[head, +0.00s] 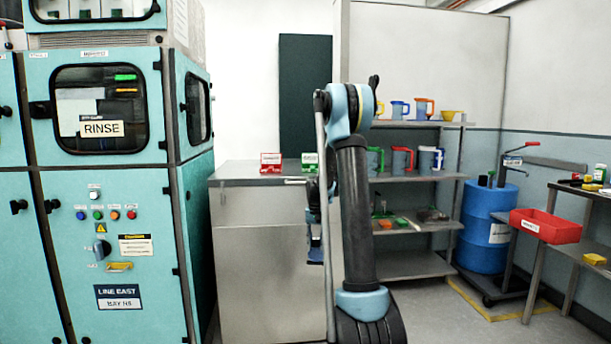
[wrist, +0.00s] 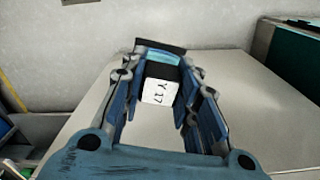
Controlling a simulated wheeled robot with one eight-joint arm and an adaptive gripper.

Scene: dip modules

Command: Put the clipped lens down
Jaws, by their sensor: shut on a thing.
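In the head view my gripper (head: 315,240) hangs in front of the grey cabinet (head: 258,235), partly hidden by my arm. The lens cannot be made out clearly there.
A red box (head: 270,163) and a green box (head: 309,163) stand at the back of the cabinet top. The teal rinse machine (head: 110,200) is at the left. Shelves with mugs (head: 415,180), a blue drum (head: 485,230) and a red bin (head: 545,226) are at the right.

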